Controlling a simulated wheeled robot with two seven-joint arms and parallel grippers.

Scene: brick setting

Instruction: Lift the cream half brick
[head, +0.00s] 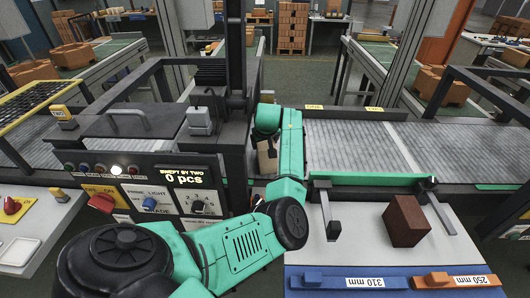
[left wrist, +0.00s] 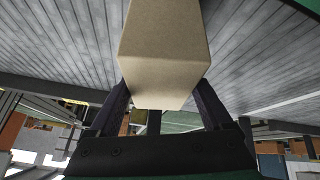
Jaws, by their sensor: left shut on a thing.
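The cream half brick (left wrist: 163,55) fills the top middle of the left wrist view. My left gripper (left wrist: 162,92) is shut on it, with one dark finger on each side. In the head view, part of the cream half brick (head: 267,158) shows just left of my green wrist, by the dark machine column. My forearm and wrist hide the rest of the brick and most of the fingers there. I cannot tell from these views whether the brick touches anything below it. My right gripper is not in view.
A dark red-brown brick (head: 406,221) lies on the light table at the right, beside a dark stop (head: 326,212). Blue (head: 345,278) and orange (head: 455,280) length strips line its front. A grey roller conveyor (head: 350,145) runs behind. The control panel (head: 150,190) stands left.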

